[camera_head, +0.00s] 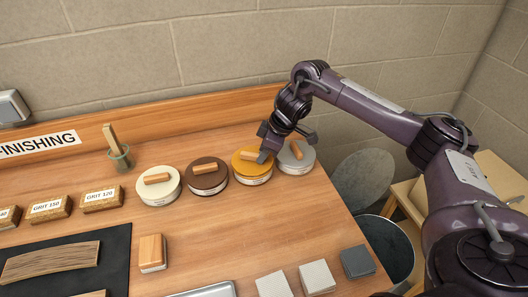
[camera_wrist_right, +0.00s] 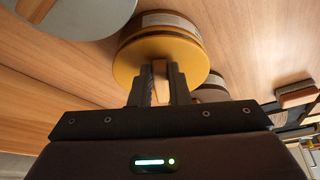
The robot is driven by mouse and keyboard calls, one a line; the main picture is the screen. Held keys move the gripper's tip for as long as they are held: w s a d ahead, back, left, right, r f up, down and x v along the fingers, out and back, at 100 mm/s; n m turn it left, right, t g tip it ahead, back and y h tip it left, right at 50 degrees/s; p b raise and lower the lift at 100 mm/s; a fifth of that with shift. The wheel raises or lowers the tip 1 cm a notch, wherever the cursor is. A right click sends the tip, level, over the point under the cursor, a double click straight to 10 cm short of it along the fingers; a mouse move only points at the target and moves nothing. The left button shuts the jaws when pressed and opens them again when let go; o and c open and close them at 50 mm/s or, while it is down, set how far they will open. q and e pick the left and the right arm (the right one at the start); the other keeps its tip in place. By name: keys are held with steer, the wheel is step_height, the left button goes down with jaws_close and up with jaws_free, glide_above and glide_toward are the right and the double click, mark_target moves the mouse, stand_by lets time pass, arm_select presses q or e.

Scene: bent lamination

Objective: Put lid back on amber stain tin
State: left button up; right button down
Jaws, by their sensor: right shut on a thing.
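The amber stain tin (camera_head: 255,180) stands on the bench, third in a row of round tins, with a pale label on its side. Its amber lid (camera_head: 240,165) with a wooden bar handle (camera_head: 248,156) is at the tin's top. My right gripper (camera_head: 266,156) is shut on that handle from above. In the right wrist view the two fingers (camera_wrist_right: 160,88) flank the handle, and the lid (camera_wrist_right: 185,57) lies against the labelled tin (camera_wrist_right: 165,20). I cannot tell if the lid is fully seated. My left gripper is not in view.
A grey-lidded tin (camera_head: 300,162) stands close on the right, a brown-lidded tin (camera_head: 208,180) close on the left, then a cream-lidded tin (camera_head: 158,190). A brush jar (camera_head: 120,158) stands behind. Grit blocks (camera_head: 101,200) lie left. Open bench lies in front of the tins.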

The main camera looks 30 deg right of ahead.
steer(key=shift+p, duration=0.4)
stand_by(0.3)
steer(key=c, duration=0.8)
jaws_free()
step_height(320, 180, up, 7)
steer(key=p, duration=0.7)
stand_by(0.4)
jaws_close()
stand_by(0.3)
